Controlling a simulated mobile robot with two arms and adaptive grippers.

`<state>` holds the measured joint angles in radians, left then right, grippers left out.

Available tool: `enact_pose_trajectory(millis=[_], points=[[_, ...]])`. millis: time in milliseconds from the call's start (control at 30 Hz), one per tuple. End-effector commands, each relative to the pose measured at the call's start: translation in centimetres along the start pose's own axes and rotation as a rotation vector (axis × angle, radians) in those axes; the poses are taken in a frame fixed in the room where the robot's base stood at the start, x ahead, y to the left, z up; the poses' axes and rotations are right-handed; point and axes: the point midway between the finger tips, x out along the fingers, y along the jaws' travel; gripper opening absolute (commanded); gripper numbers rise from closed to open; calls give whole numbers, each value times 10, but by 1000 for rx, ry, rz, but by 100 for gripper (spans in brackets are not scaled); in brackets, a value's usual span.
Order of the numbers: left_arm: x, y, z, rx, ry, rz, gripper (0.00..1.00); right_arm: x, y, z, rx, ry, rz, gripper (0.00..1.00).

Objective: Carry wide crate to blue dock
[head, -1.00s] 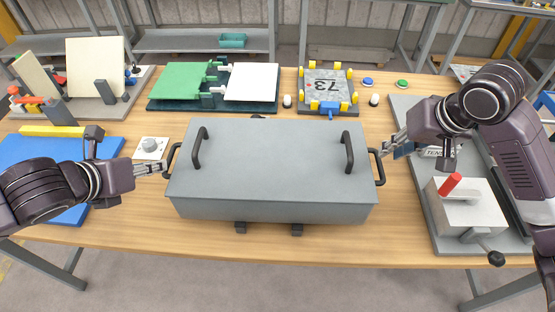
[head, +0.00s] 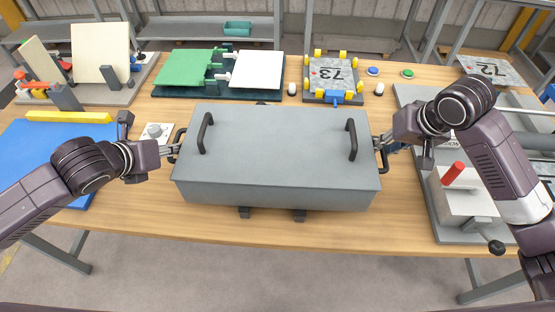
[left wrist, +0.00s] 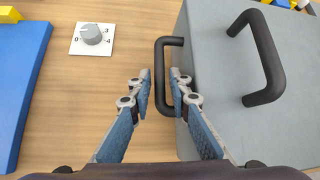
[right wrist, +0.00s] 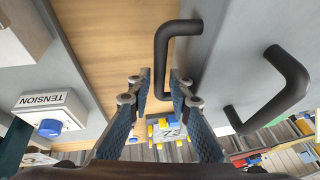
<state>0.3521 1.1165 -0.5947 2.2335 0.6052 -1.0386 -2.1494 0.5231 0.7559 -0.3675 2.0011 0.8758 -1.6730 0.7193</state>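The wide crate (head: 280,150) is a grey lidded box with black handles on its lid and on both ends. It rests at the table's front, on dark supports that show under its front edge. The blue dock is probably the blue mat (head: 40,150) at the left. My left gripper (head: 176,148) is at the crate's left end handle (left wrist: 170,45), with its open fingers (left wrist: 158,85) on either side of the handle bar. My right gripper (head: 381,142) is at the right end handle (right wrist: 163,55); its open fingers (right wrist: 160,85) straddle that bar.
A yellow bar (head: 70,116) lies along the blue mat's back edge. A dial plate (head: 154,133) is beside the left gripper. A green and white panel fixture (head: 215,75) and a numbered plate fixture (head: 334,78) stand behind the crate. A machine with a red knob (head: 453,172) is at the right.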

Motion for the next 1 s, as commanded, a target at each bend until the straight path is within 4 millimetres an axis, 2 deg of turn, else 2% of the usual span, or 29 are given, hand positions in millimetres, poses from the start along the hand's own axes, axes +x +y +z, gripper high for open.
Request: enact_pose_trajectory(millis=[133,433,467,633,1000], points=[[9,-1,0,-1,0,-1,18,9,0,0,0,0,-1,19],[11,0,0,1,0,-1,18,11,0,0,0,1,0,19],[11,0,0,1,0,-1,17,11,0,0,0,1,0,18],[11,0,0,1,0,0,0,11,0,0,0,1,0,0],[11,0,0,1,1,0,0,11,0,0,0,1,0,0]])
